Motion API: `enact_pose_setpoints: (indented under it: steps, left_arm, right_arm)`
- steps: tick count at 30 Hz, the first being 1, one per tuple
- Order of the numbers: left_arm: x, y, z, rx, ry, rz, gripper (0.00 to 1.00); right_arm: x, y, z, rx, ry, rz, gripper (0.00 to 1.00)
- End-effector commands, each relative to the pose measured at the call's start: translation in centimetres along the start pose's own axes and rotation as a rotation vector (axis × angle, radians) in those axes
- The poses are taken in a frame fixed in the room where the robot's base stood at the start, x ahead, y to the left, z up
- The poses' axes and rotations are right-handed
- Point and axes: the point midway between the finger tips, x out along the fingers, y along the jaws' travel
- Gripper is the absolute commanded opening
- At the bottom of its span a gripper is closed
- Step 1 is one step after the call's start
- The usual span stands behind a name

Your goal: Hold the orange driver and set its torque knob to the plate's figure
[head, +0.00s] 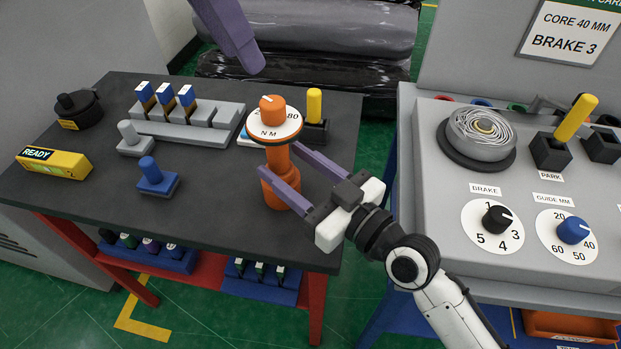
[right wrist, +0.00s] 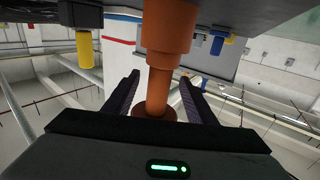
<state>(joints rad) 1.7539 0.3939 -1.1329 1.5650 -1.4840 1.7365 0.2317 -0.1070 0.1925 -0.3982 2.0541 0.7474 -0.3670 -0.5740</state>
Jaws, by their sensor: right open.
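The orange driver (head: 279,182) stands upright near the right edge of the dark table. Its top has a white dial marked "N M" with an orange knob (head: 272,112); the knob's white mark is at its upper left, and most dial figures are unreadable. My right gripper (head: 282,162) is open, with one purple finger on each side of the driver's body. In the right wrist view the driver's orange shaft (right wrist: 160,90) stands between the fingers, with no clear grip. My left gripper (head: 232,35) shows only as purple finger at the top, above the table's far side.
A sign (head: 570,32) reads "CORE 40 MM BRAKE 3". A pale card behind the driver is mostly hidden. A yellow-handled piece (head: 314,105) stands close behind the driver. A grey rack (head: 190,125), blue block (head: 157,178) and yellow READY box (head: 55,163) stand left. The grey console (head: 430,200) is right.

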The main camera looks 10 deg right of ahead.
Motion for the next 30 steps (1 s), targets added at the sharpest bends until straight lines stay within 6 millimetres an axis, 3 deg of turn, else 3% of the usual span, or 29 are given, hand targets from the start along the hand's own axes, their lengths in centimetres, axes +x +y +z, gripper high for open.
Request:
enact_pose_setpoints:
  steps: [6, 17, 26, 30]
  left_arm:
    - [0.0, 0.0, 0.0, 0.0, 0.0, 0.0, 0.31]
    - [0.0, 0.0, 0.0, 0.0, 0.0, 0.0, 0.31]
    - [0.0, 0.0, 0.0, 0.0, 0.0, 0.0, 0.31]
    - [0.0, 0.0, 0.0, 0.0, 0.0, 0.0, 0.31]
  right_arm:
    - [2.4, 0.0, 0.0, 0.0, 0.001, 0.0, 0.51]
    - [2.9, 0.0, 0.0, -0.001, 0.0, 0.0, 0.51]
    - [2.9, 0.0, 0.0, -0.001, 0.0, 0.001, 0.02]
    - [2.9, 0.0, 0.0, -0.001, 0.0, 0.001, 0.0]
